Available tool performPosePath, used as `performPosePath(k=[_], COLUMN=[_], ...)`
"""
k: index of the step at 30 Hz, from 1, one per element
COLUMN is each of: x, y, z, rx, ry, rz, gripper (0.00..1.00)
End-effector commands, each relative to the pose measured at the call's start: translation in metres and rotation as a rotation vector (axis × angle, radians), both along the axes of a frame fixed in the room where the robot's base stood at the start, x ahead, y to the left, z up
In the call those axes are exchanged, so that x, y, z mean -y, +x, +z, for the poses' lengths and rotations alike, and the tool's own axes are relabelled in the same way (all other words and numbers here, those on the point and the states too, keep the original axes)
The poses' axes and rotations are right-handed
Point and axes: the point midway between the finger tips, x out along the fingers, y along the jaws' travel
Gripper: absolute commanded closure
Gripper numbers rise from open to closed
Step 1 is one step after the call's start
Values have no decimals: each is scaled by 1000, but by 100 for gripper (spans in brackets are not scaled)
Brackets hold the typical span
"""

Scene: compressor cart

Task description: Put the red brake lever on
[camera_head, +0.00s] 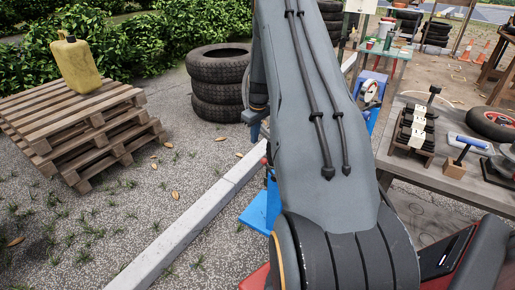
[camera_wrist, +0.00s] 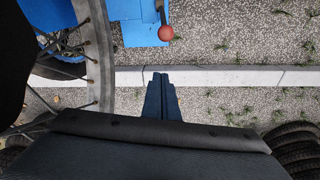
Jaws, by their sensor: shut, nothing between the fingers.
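The brake lever shows in the wrist view as a red ball knob (camera_wrist: 166,33) on a short dark rod, at the edge of the blue cart (camera_wrist: 134,33). My gripper (camera_wrist: 160,76) is shut and empty. Its fingertips are below the knob in the picture, with a visible gap between them. In the head view the blue cart (camera_head: 258,212) is mostly hidden behind my arm, and a small red spot beside my arm may be the knob. I cannot tell the lever's exact angle.
A spoked wheel (camera_wrist: 99,50) stands close on the left in the wrist view. A pale kerb (camera_head: 190,222) runs across the gravel. Stacked tyres (camera_head: 218,82) and pallets (camera_head: 85,125) stand left; a workbench (camera_head: 400,168) with tools stands right.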

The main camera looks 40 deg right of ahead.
Motion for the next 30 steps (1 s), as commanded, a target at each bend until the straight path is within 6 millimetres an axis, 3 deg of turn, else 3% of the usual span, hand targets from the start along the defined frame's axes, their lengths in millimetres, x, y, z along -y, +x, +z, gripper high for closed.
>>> performPosePath(k=[16,21,30], x=[0,5,7], y=[13,-13,-25], z=[-98,-86,-85], rx=[-2,-1,0], ry=[2,1,0], rz=[0,-3,0], gripper=[100,100,100])
